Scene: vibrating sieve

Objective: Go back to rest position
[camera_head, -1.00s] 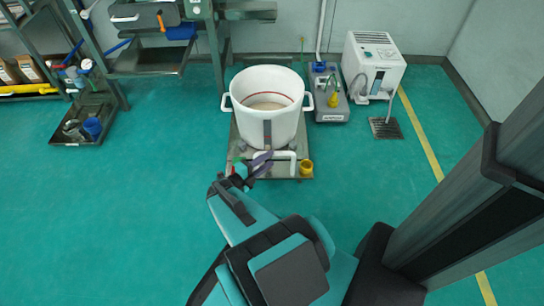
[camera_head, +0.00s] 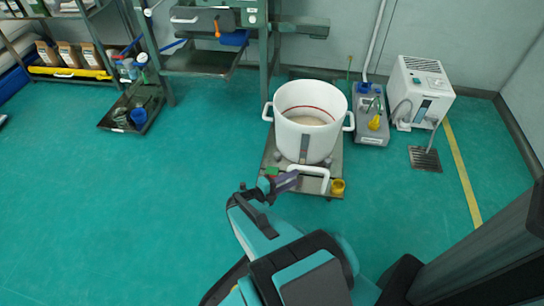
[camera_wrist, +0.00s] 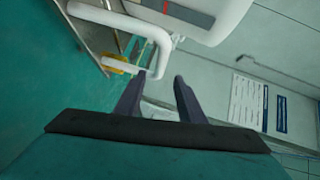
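My gripper (camera_head: 282,183) is in front of the white pot (camera_head: 309,140), near the white handle bar (camera_head: 312,172) of the trolley (camera_head: 337,165) that bears the pot. In the wrist view the two dark fingers (camera_wrist: 156,97) are spread apart with nothing between them. The white handle (camera_wrist: 150,32) and the pot's wall (camera_wrist: 228,22) lie just beyond them, toward the top. The pot is upright, holds pale material, and has a red line inside.
A yellow cup (camera_head: 338,187) sits at the trolley's front right corner. A grey pump unit (camera_head: 371,128) and a white machine (camera_head: 421,88) stand right of the pot. A floor tray (camera_head: 118,124) and a steel frame stand at left.

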